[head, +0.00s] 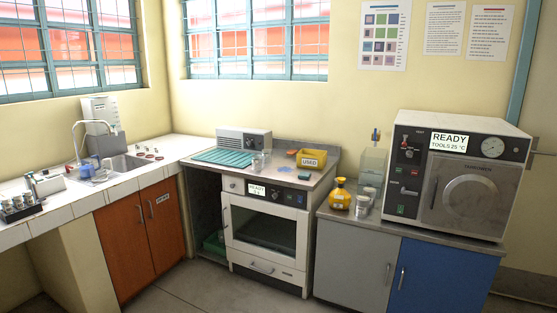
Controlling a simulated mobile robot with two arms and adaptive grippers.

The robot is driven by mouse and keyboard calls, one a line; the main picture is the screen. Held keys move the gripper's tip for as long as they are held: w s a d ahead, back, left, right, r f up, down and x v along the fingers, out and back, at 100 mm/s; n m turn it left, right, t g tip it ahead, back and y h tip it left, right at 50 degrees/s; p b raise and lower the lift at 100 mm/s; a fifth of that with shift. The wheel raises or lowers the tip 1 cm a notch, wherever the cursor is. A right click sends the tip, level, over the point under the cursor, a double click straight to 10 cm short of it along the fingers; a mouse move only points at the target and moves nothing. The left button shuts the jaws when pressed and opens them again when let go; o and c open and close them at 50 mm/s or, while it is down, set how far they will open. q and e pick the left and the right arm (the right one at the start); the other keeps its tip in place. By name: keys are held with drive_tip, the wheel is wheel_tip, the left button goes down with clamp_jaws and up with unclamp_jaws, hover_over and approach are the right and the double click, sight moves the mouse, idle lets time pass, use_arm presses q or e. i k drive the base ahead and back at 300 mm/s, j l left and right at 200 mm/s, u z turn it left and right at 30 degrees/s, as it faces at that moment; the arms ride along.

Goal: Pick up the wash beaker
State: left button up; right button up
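I cannot tell for certain which vessel is the wash beaker. A small clear glass vessel (258,163) stands on the counter top above the white oven-like unit, between a teal ribbed mat and a yellow tray. Lidded or filled jars (362,206) stand on the right-hand cabinet, beside a yellow flask-shaped bottle (340,194). A small blue item (86,172) is by the sink at the left; its shape is too small to tell. Neither of my grippers is in view.
A yellow tray (309,159) marked USED and a teal mat (231,156) share the middle counter. A large machine (468,175) reading READY fills the right cabinet top. A rack of vials (19,206) stands at far left. Floor before the cabinets is clear.

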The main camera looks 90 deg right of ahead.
sight(266, 153)
drive_tip(key=z, duration=1.85)
drive_tip(key=i+l+z, duration=0.15)
drive_tip(key=i+z, duration=0.3)
drive_tip(key=i, duration=0.15)
drive_tip(key=i+z, duration=0.45)
drive_tip(key=i, duration=0.15)
drive_tip(key=i+j, duration=0.1)
drive_tip(key=i, duration=0.15)
